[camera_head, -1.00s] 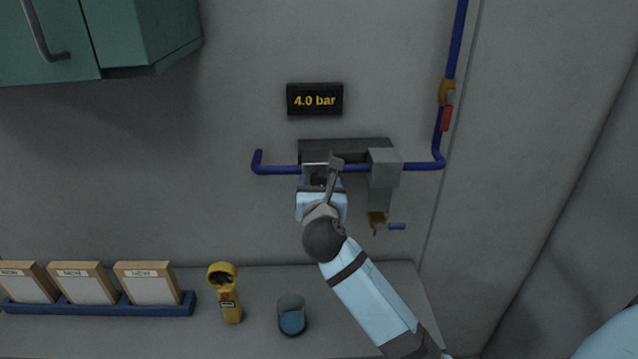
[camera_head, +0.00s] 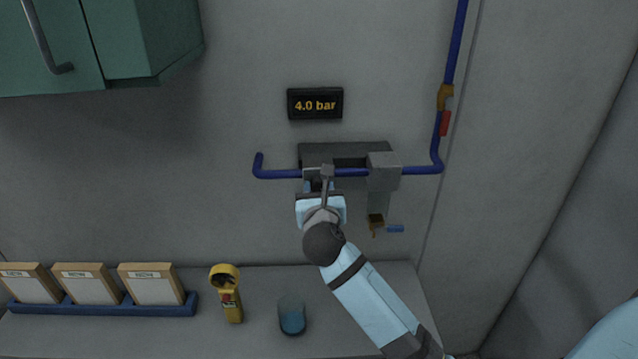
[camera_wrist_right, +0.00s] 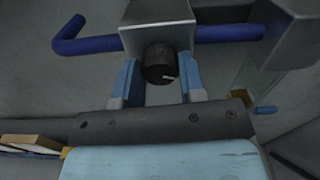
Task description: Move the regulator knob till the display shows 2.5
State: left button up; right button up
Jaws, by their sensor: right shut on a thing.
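The display (camera_head: 315,104) on the wall reads 4.0 bar. The regulator knob (camera_wrist_right: 160,62) is a dark round knob with a light mark, under a grey block (camera_wrist_right: 158,25) on the blue pipe. In the right wrist view the mark points to the right and slightly down. My right gripper (camera_wrist_right: 158,88) has its two blue fingers on either side of the knob and is shut on it. In the head view my right gripper (camera_head: 320,190) hides most of the knob. My left gripper is not in view.
The blue pipe (camera_head: 278,173) runs along the wall, with a red-handled valve (camera_head: 445,123) at right. A second grey block (camera_head: 384,170) sits right of my gripper. A yellow handheld device (camera_head: 228,295), a blue cup (camera_head: 292,316) and a rack of boxes (camera_head: 100,308) stand below.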

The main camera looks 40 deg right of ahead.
jog(key=shift+r+n+p, duration=0.1)
jog(key=shift+n+p, duration=0.45)
jog(key=shift+n, duration=2.15)
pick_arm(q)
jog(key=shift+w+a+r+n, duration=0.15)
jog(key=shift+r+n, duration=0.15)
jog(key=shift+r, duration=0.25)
pick_arm(e)
jog(key=shift+n, duration=0.4)
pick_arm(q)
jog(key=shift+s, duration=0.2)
pick_arm(e)
jog(key=o, duration=0.9)
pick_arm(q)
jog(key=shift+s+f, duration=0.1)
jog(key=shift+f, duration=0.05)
